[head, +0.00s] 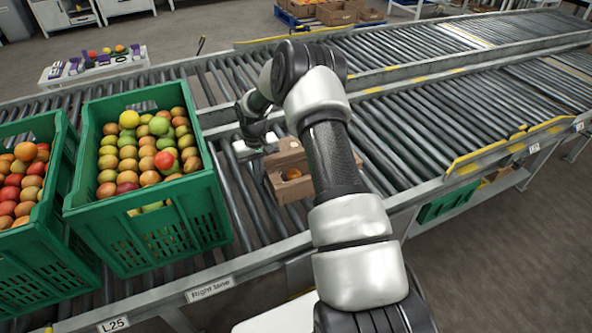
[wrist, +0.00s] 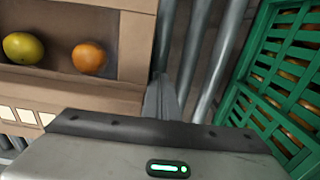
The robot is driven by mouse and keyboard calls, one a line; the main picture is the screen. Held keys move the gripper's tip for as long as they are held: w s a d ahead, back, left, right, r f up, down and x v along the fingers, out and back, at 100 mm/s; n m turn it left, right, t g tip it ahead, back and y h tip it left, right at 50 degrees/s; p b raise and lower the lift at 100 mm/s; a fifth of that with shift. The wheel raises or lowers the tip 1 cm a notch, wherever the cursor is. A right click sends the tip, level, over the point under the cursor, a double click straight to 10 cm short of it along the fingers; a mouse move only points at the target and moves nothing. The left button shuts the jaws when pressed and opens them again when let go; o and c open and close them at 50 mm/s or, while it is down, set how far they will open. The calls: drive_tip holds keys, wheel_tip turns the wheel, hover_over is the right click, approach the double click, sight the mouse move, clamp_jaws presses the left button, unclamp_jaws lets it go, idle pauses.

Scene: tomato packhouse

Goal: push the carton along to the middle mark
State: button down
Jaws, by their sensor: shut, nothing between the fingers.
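The carton (head: 287,163) is an open brown box on the rollers, partly hidden behind my arm in the head view. In the wrist view the carton (wrist: 136,48) fills the upper left, with a yellow-green fruit and an orange one inside. My gripper (wrist: 161,98) is shut and empty, its fingers pointing down beside the carton's wall on the green crate side. I cannot tell whether they touch it. In the head view my gripper (head: 250,147) is at the carton's left, its tips unclear. I cannot pick out the middle mark.
A green crate of tomatoes (head: 140,238) stands on the rollers left of the carton and also shows in the wrist view (wrist: 262,75). Another green crate (head: 40,262) is further left. The roller lane (head: 430,125) to the right is clear, edged by rails with yellow strips.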

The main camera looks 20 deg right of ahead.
drive_tip(key=shift+d, duration=0.25)
drive_tip(key=shift+d, duration=6.05)
drive_tip(key=shift+d, duration=5.9)
